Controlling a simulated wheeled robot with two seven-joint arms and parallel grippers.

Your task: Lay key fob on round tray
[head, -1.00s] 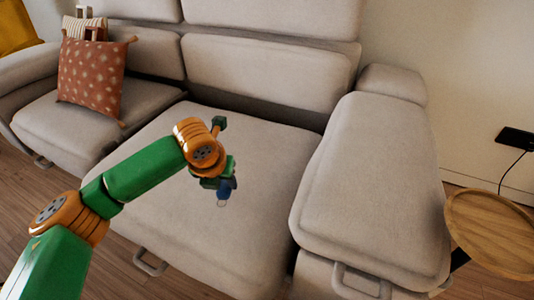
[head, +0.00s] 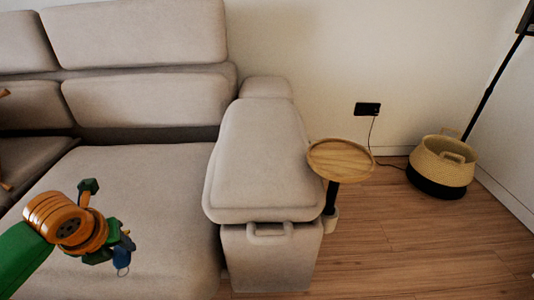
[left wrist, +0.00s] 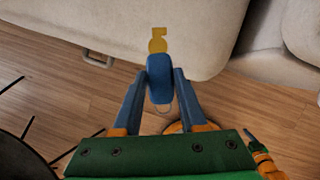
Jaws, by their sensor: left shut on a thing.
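The key fob (head: 122,260) is a small blue piece with a thin metal ring, held in my left gripper (head: 120,247) above the sofa seat. In the left wrist view the blue fob (left wrist: 160,80) sits between the two fingers of the left gripper (left wrist: 160,85), with a yellow key-like part pointing away and the ring toward the palm. The round tray (head: 340,158) is a light wooden disc with a raised rim on a dark post, right of the sofa arm. Its visible top is bare. My left gripper is well left of it. My right gripper is not in view.
The beige sofa's broad arm (head: 262,160) stands between my left gripper and the tray. A wicker basket (head: 442,165) and a dark lamp pole (head: 492,85) are at the right. A black socket (head: 367,109) with a cord is on the wall. The wooden floor (head: 410,255) at front right is clear.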

